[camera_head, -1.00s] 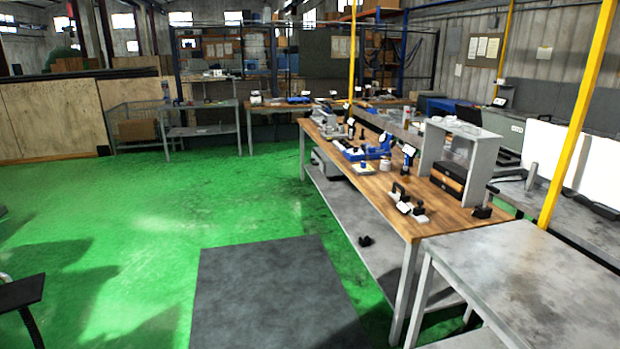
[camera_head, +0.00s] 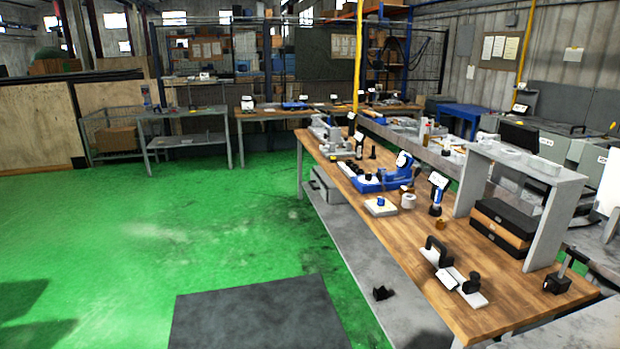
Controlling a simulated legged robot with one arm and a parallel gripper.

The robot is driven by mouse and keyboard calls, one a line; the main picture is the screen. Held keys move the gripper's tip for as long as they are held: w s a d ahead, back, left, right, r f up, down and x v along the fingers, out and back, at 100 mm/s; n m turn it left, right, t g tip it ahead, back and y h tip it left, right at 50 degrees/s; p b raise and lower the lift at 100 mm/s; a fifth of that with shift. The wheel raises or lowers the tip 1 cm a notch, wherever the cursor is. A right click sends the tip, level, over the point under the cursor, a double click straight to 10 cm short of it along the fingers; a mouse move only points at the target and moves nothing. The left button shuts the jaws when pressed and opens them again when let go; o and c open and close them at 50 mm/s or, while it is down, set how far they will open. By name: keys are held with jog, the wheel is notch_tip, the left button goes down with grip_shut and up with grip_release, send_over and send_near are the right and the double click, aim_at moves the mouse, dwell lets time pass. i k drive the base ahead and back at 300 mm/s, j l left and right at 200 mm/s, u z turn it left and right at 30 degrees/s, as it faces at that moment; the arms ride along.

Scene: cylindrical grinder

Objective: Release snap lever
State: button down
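I cannot make out a snap lever for certain. A wooden-topped workbench (camera_head: 345,205) runs along the right side. A white device with black handles (camera_head: 452,277) lies near its front end. A blue tool fixture (camera_head: 378,180) stands farther back on the bench, with a dark upright hand tool (camera_head: 437,195) to its right. A small white plate with a blue knob (camera_head: 380,206) lies in front of the fixture. My gripper is not in view.
A grey shelf frame (camera_head: 550,212) with stacked black and brown cases (camera_head: 502,229) stands on the bench. A yellow post (camera_head: 357,65) rises behind the bench. A dark mat (camera_head: 258,315) lies ahead on the green floor (camera_head: 150,235), which is clear at left.

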aim_at(378, 174)
jog(key=i, duration=3.2)
jog(key=u, duration=0.25)
